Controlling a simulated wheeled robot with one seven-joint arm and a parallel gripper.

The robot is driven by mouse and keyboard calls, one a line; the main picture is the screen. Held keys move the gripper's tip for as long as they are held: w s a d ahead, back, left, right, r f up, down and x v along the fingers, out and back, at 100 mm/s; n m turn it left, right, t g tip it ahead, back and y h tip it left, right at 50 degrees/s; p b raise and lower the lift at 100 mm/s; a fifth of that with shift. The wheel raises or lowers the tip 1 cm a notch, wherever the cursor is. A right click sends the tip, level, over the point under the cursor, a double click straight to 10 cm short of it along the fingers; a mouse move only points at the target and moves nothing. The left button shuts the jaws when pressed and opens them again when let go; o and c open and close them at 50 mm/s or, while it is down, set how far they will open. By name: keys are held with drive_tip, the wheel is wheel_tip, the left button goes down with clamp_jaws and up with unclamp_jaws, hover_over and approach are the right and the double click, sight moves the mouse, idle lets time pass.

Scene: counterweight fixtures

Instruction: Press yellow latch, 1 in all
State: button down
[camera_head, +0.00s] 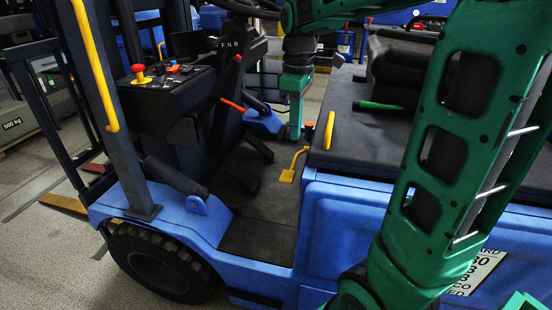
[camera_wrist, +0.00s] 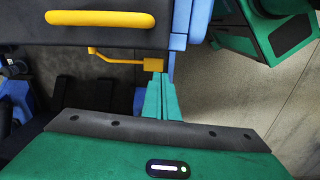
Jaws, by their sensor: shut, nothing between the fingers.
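The yellow latch (camera_head: 288,175) is a small pad on a bent rod, at the side of the blue forklift's floor, beside the seat base. In the wrist view the latch (camera_wrist: 154,64) shows just beyond the fingertips, with its rod running left. My gripper (camera_head: 294,136) is green and hangs above the latch in the head view, with a gap between them in the picture. In the wrist view my gripper (camera_wrist: 160,76) has its fingers together, empty, pointing at the pad. The wrist view does not show the distance to the pad clearly.
A fixed yellow grab bar (camera_head: 328,130) stands on the dark seat base (camera_head: 385,135) right of the latch. A red-tipped lever (camera_head: 232,105) and the dashboard (camera_head: 165,85) lie to the left. The forklift floor (camera_head: 262,205) below is mostly open.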

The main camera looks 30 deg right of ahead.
sight(287, 177)
drive_tip(key=shift+w+a+r+n, duration=0.15)
drive_tip(key=shift+w+n, duration=0.1)
drive_tip(key=shift+w, duration=0.3)
drive_tip(key=shift+w+a+f+n, duration=0.15)
drive_tip(key=shift+w+n, duration=0.1)
drive_tip(key=shift+w, duration=0.3)
drive_tip(key=shift+r, duration=0.1)
wheel_tip(287, 177, down, 14)
drive_tip(key=shift+s+f, duration=0.1)
